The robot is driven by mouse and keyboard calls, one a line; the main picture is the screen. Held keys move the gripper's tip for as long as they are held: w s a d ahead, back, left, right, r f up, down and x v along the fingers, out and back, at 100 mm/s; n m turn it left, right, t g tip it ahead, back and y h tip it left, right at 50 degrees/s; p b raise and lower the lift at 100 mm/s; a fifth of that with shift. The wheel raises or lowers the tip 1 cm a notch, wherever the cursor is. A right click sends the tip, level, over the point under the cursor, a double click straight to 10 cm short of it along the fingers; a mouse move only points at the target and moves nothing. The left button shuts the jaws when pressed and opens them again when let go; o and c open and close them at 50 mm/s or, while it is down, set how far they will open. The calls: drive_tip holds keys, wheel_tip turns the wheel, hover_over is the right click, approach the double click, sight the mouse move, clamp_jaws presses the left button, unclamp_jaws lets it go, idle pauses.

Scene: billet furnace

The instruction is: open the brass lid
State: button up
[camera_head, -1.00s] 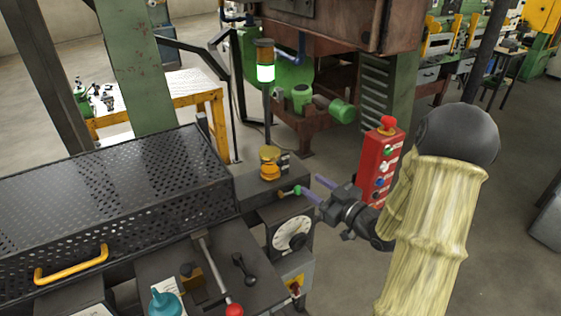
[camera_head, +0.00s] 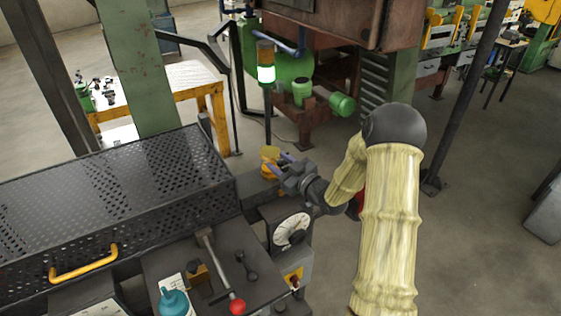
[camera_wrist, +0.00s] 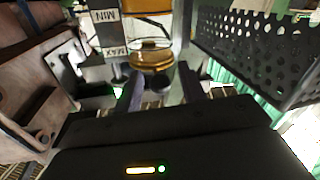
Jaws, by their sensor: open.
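The brass lid (camera_head: 270,153) is the yellowish top of a small orange-yellow cup (camera_head: 267,171) on the dark machine housing, right of the perforated cover. In the wrist view a round brass-coloured part (camera_wrist: 151,57) lies just beyond the fingertips; I cannot tell whether it is lid or body. My gripper (camera_head: 274,161) is open, its two bluish fingers pointing left at the cup from the right side. The fingers also show in the wrist view (camera_wrist: 161,85), spread apart with nothing held. Contact with the cup cannot be made out.
The perforated black cover (camera_head: 110,195) with a yellow handle fills the left. A white dial (camera_head: 290,231) and a red-knobbed lever (camera_head: 236,306) sit below. A lit signal lamp (camera_head: 266,72) stands behind the cup. A MIN/MAX label (camera_wrist: 112,33) is close by in the wrist view.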

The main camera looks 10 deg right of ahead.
clamp_jaws()
drive_tip(key=shift+r, duration=0.2)
